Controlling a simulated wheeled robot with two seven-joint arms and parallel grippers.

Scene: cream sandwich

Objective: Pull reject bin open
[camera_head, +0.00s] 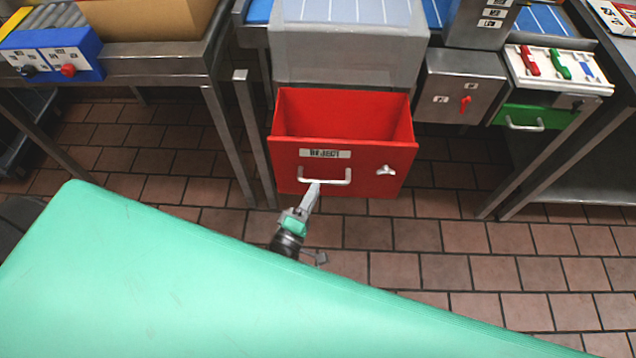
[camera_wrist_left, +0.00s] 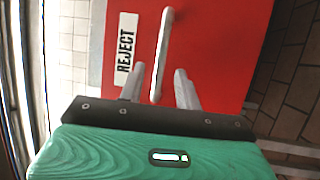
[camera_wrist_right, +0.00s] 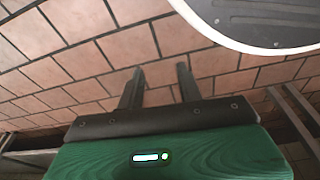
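The red reject bin (camera_head: 343,175) stands out from the grey housing, and its inside shows from above. Its front carries a REJECT label (camera_head: 324,153) and a pale bar handle (camera_head: 338,181). My left gripper (camera_head: 314,188) is at the left part of this handle. In the left wrist view the handle (camera_wrist_left: 163,45) runs between the two fingers of my left gripper (camera_wrist_left: 160,80), with a gap visible on each side. The fingers are apart. My right gripper (camera_wrist_right: 158,72) is open and empty over brick-coloured floor tiles in the right wrist view. The head view does not show it.
A grey housing (camera_head: 345,55) stands behind the bin. A metal table leg (camera_head: 257,140) is close on the bin's left. A box with a red switch (camera_head: 459,98) and a green drawer (camera_head: 530,120) are on the right. The tiled floor (camera_head: 440,235) before the bin is free.

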